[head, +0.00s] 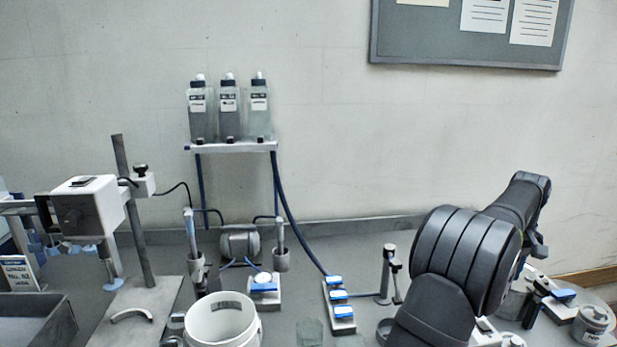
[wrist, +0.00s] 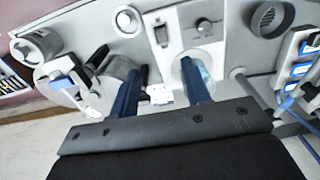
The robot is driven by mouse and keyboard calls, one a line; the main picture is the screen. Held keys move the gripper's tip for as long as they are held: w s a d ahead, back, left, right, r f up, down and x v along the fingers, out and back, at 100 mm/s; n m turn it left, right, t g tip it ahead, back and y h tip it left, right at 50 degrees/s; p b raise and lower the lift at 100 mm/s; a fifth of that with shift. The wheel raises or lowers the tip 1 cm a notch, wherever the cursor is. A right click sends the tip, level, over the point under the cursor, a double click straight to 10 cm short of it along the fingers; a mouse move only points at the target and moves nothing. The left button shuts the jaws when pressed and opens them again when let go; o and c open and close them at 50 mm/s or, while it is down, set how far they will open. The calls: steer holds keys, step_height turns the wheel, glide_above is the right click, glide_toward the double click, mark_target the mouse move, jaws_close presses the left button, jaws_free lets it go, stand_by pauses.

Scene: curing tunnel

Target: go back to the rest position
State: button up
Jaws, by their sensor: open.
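My gripper (wrist: 160,68) shows in the wrist view with its two dark blue fingers spread apart. Nothing sits between the fingertips. They point at a pale bench unit with a switch and a knob (wrist: 205,27). I cannot tell whether the fingertips touch anything. In the head view my black arm rises at the right and bends down at its far end. The gripper is mostly hidden behind the arm there.
A white bucket (head: 222,322), a blue-topped valve block (head: 340,308) and a metal post (head: 387,275) stand left of my arm. A labelled pot (head: 592,325) stands at the right.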

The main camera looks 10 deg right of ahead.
steer(key=s+a+r+m+t, duration=0.1)
steer(key=s+r, duration=0.3)
steer(key=shift+r+t, duration=0.25)
steer(key=shift+t, duration=0.05)
stand_by(0.5)
